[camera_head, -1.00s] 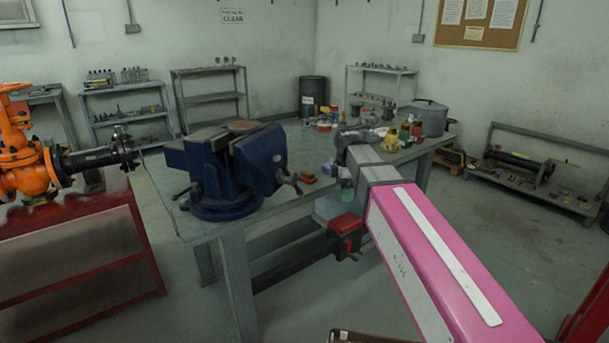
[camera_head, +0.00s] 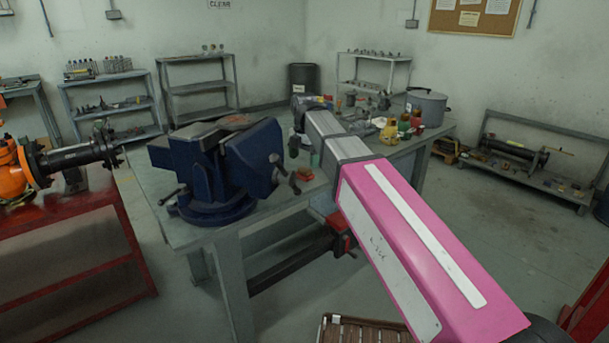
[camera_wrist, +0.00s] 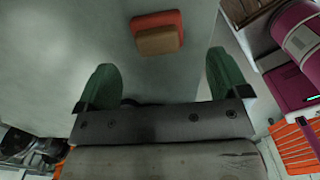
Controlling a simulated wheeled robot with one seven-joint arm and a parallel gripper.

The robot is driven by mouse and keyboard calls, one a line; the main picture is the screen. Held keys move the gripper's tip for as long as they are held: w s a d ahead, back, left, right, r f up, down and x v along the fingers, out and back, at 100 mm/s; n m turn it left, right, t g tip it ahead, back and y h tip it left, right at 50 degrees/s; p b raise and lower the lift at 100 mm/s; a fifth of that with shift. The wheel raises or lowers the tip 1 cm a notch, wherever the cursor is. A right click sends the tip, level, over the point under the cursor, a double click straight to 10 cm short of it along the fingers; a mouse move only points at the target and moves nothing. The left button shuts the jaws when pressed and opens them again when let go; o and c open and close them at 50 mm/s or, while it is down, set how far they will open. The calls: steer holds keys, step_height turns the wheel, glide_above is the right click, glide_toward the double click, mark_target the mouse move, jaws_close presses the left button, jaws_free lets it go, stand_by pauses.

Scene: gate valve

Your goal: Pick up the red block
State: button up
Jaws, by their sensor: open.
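The red block (camera_head: 304,173) is small in the head view. It lies on the table (camera_head: 184,234) just right of the blue vise. In the wrist view the red block (camera_wrist: 156,18) is at the top centre, with a tan-brown part (camera_wrist: 160,41) against its near side. I cannot tell whether this is its side face or a separate piece. My gripper (camera_wrist: 163,68) has two green fingers spread wide with nothing between them. The block lies beyond the fingertips, between their lines, apart from both. In the head view, my arm partly hides the gripper near the block.
The large blue vise (camera_head: 228,165) stands close left of the block. A grey pot (camera_head: 427,106) and several small bottles and cans stand at the table's far right. A red part (camera_head: 343,238) shows below the table's front edge. The tabletop around the block looks clear.

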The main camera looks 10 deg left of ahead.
mark_target(305, 168)
steer(key=shift+w+f, duration=0.2)
steer(key=shift+f, duration=2.6)
steer(key=shift+c, duration=0.3)
steer(key=c, duration=1)
